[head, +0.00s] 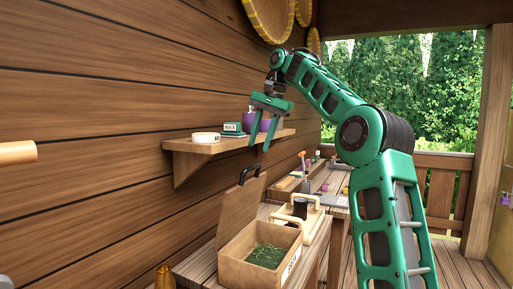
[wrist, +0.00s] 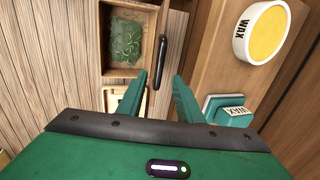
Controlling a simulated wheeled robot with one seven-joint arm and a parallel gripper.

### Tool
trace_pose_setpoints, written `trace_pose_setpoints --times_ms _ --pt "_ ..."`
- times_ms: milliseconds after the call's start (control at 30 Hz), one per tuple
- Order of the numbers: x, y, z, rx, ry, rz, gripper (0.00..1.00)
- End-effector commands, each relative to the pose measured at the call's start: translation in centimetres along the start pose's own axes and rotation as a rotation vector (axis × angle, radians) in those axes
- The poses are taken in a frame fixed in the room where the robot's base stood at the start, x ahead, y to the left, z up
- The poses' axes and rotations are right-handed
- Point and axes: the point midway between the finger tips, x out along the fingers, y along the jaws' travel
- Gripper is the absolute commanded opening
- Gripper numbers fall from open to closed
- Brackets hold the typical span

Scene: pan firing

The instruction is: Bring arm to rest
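My gripper (head: 261,141) hangs from my green arm in front of the wall shelf, with its fingers pointing down. In the wrist view my gripper (wrist: 153,88) shows two green fingers set apart, with nothing between them. It is open and empty. Below it in the wrist view are an open wooden box (wrist: 90,74) holding green material (wrist: 127,40) and the box's dark handle (wrist: 161,56).
The wooden shelf (head: 188,147) carries a round wax tin (head: 206,137), green wax boxes (head: 232,128) and a purple item. The wooden box (head: 236,272) stands open on the bench below, lid (head: 241,205) raised. A second bench with tools (head: 306,187) lies beyond.

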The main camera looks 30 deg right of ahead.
Motion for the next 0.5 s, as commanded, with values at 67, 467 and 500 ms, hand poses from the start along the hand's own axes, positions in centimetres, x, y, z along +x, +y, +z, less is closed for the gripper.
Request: trace_pose_setpoints --times_ms 67,467,500 --pt "0.0 0.0 0.0 0.0 0.0 0.0 0.33" --pt "0.5 0.0 0.7 -0.013 0.002 0.015 0.33" --pt "0.8 0.1 1.2 -0.026 0.004 0.025 0.33"
